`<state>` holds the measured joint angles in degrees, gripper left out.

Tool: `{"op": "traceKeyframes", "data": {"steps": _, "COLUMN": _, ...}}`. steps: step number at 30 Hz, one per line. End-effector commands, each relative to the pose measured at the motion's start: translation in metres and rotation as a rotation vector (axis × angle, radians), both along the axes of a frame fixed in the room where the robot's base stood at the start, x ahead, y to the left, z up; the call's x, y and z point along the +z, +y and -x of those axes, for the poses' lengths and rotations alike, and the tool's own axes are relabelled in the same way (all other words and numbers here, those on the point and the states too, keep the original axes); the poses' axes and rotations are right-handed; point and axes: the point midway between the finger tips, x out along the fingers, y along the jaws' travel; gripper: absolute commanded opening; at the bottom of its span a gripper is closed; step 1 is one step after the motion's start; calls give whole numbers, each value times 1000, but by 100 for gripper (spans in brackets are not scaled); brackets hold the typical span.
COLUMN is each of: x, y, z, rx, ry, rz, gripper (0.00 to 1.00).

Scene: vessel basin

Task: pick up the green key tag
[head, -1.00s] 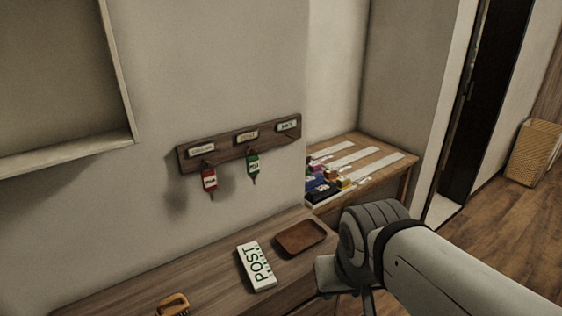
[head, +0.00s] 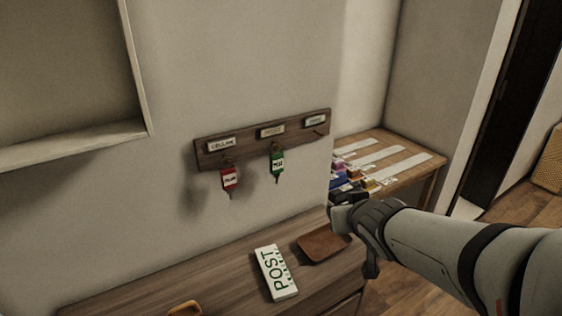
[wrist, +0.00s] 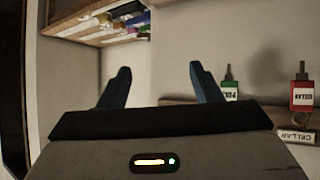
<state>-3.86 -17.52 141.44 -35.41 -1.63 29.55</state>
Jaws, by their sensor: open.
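The green key tag (head: 277,162) hangs from the middle hook of a wooden key rack (head: 208,160) on the wall. In the wrist view the green tag (wrist: 230,87) appears upside down, just right of my right finger, which partly overlaps its label area. My gripper (wrist: 158,85) is open and empty, with its two dark fingers apart. In the head view my gripper (head: 342,205) is right of the tag and lower in the picture, partly hidden by my wrist. A red key tag (head: 229,178) hangs left of the green one; it also shows in the wrist view (wrist: 302,90).
Below the rack, a wooden counter (head: 215,275) holds a white POST box (head: 276,273), a brown tray (head: 322,245) and an orange-brown object (head: 185,308). A side shelf (head: 425,172) with small colourful items stands behind my gripper. The right hook is empty.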

Motion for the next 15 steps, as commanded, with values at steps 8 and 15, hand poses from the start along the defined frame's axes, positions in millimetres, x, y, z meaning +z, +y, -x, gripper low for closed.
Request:
{"op": "traceKeyframes", "data": {"steps": 8, "x": 3, "y": 76, "z": -77, "rx": 269, "ry": -373, "rz": -133, "gripper": 58}}
{"op": "traceKeyframes", "data": {"steps": 15, "x": 6, "y": 120, "z": -86, "rx": 433, "ry": -518, "rz": -261, "gripper": 58}}
